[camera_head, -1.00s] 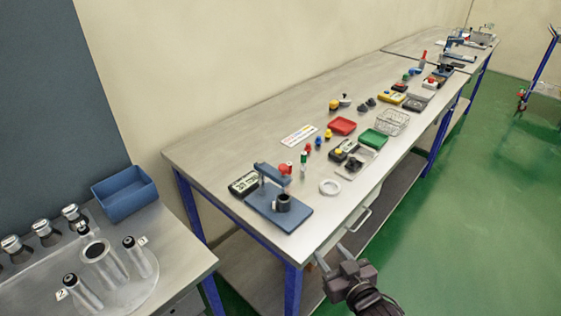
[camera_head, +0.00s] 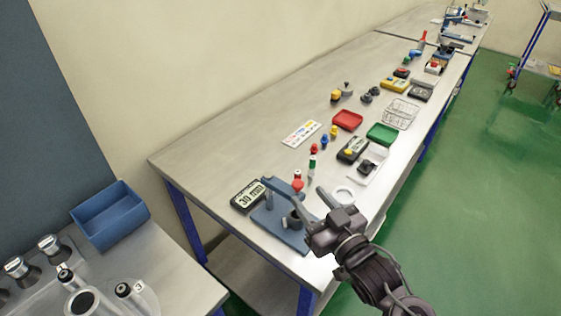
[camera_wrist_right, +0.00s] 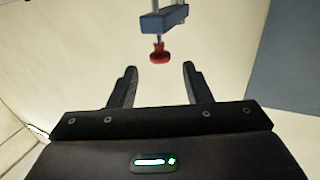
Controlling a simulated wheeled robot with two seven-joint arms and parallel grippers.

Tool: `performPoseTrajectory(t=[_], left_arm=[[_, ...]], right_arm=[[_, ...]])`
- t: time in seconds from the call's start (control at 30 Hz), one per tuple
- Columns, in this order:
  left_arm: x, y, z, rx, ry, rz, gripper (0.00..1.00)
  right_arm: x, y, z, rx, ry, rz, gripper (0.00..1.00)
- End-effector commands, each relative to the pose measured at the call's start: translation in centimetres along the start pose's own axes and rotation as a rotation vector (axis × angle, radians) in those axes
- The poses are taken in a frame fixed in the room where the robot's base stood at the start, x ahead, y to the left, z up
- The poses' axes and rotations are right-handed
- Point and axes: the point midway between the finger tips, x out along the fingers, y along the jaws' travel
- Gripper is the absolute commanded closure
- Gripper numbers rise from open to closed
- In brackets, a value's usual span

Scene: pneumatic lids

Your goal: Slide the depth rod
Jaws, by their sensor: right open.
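A blue depth stand (camera_head: 276,218) stands at the near end of the long table, with a flat base, an upright post and a blue arm on top. A red knob (camera_head: 298,183) sits at the stand; in the right wrist view the red knob (camera_wrist_right: 160,54) hangs on a thin rod below the blue arm (camera_wrist_right: 164,20). A dark cup on the base is partly hidden by my gripper. My right gripper (camera_head: 307,208) is open at the stand's right side. In the wrist view its fingers (camera_wrist_right: 157,68) are apart and empty, with the knob beyond and between their tips. My left gripper is out of view.
A display reading 30 mm (camera_head: 248,196) lies left of the stand. A white ring (camera_head: 344,195) lies close behind my right gripper. The table's back left is clear.

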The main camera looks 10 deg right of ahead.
Motion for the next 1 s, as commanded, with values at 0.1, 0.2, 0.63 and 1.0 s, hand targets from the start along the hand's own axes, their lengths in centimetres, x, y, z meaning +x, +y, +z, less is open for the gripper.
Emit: performPoseTrajectory(t=[0.1, 0.2, 0.63, 1.0], left_arm=[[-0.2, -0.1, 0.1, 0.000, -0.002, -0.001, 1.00], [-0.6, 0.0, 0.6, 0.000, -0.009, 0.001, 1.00], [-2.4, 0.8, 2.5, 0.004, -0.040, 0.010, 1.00], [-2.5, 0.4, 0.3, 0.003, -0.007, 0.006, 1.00]], right_arm=[[0.4, 0.0, 0.0, 0.000, 0.000, 0.001, 0.56], [1.4, 0.1, -0.2, 0.000, 0.002, 0.002, 0.56], [7.2, 0.1, -0.1, 0.000, 0.000, 0.001, 0.56], [7.8, 0.0, 0.1, 0.000, -0.001, 0.000, 0.56]])
